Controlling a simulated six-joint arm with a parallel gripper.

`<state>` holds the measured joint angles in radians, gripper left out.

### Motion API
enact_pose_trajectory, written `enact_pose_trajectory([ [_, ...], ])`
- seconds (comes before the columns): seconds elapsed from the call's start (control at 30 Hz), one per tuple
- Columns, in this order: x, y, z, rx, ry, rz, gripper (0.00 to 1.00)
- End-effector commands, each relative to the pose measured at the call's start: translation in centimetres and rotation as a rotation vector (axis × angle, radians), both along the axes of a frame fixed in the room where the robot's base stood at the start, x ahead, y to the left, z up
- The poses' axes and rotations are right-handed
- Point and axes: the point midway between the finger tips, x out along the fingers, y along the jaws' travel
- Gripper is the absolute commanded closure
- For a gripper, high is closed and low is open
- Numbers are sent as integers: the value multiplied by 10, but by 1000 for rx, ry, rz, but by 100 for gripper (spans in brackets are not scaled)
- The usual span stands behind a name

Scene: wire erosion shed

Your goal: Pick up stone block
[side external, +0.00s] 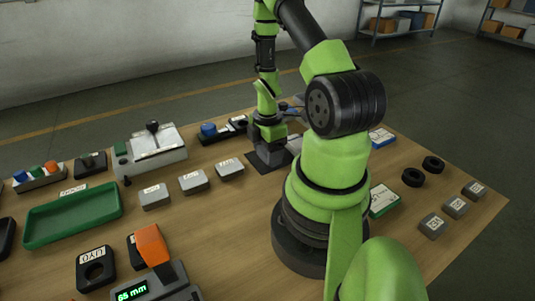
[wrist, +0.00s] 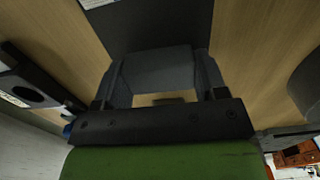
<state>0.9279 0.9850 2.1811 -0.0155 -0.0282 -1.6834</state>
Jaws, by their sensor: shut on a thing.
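My gripper (wrist: 160,85) is shut on a plain dark grey block (wrist: 158,70), which sits between its two fingers in the wrist view. I take it to be the stone block. In the side external view my gripper (side external: 268,143) points down over a dark square mat (side external: 262,160) near the back of the table. The block cannot be clearly made out there, as my gripper hides it. The dark mat also shows beyond the block in the wrist view (wrist: 155,25). I cannot tell whether the block touches the mat.
Labelled grey blocks (side external: 193,182) stand in a row to the left, with others (side external: 455,207) at the right. Black rings (side external: 413,177) lie right. Bare wood separates these.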

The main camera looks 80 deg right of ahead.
Motion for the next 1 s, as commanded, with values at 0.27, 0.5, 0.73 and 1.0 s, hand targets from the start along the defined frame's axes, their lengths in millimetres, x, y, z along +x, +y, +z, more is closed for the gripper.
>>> enact_pose_trajectory([
  [0.27, 0, 0, 2, -1, -1, 0, 62],
  [0.5, 1, -1, 26, -5, -4, 0, 62],
  [0.73, 1, -1, 69, -6, -4, 0, 61],
  [1.0, 0, 0, 98, -2, -1, 1, 61],
])
